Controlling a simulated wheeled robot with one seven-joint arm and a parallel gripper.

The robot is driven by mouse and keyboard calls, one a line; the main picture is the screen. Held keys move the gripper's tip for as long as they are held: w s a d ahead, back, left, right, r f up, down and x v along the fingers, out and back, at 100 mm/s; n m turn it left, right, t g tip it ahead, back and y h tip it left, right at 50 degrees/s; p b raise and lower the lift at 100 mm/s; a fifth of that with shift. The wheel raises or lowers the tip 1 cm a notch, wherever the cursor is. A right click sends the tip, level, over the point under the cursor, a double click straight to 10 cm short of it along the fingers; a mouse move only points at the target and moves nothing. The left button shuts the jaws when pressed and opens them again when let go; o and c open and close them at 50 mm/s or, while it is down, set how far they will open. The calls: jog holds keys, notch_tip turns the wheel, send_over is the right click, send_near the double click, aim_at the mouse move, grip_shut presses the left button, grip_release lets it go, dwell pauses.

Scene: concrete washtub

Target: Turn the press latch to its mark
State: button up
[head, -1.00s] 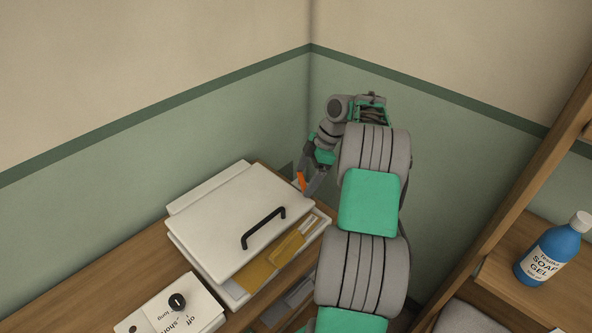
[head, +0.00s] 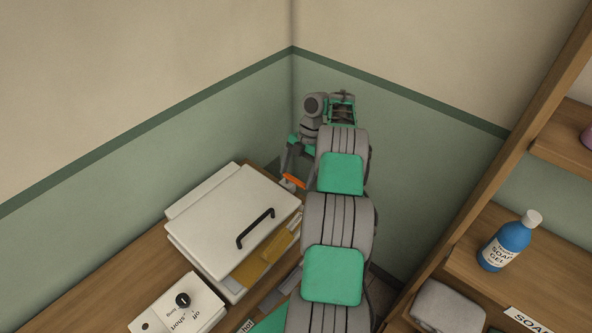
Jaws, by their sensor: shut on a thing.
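The press (head: 222,205) is a white, lidded case with a black bar handle (head: 256,228), standing on the wooden bench. An orange lever (head: 294,181), which appears to be the press latch, shows at the far right corner of the press, over a small pale base. It lies slantwise, lower to the right. My gripper (head: 291,177) reaches down from behind onto this lever and is shut on it. The fingertips are small and partly hidden, and I cannot make out the mark.
A white timer box (head: 178,308) with a black knob stands on the bench in front. Yellow and grey folders (head: 262,262) stick out under the press lid. At right, a wooden shelf holds a blue soap bottle (head: 508,245) and a folded grey towel (head: 447,305). Walls close in behind my arm.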

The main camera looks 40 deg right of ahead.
dwell(0.3)
jog(key=o, duration=1.8)
jog(key=shift+o, duration=0.2)
notch_tip(320, 180, up, 3)
jog(key=shift+s+r+p, duration=0.1)
jog(key=shift+r+p, duration=0.05)
jog(key=shift+p, duration=0.2)
jog(key=s+a+r+b, duration=0.7)
jog(key=s+r, duration=0.2)
jog(key=s, duration=0.2)
jog(key=shift+s+a+r+b, duration=0.2)
jog(key=shift+s+r+b, duration=0.1)
jog(key=shift+s+r, duration=0.1)
jog(key=shift+w, duration=0.1)
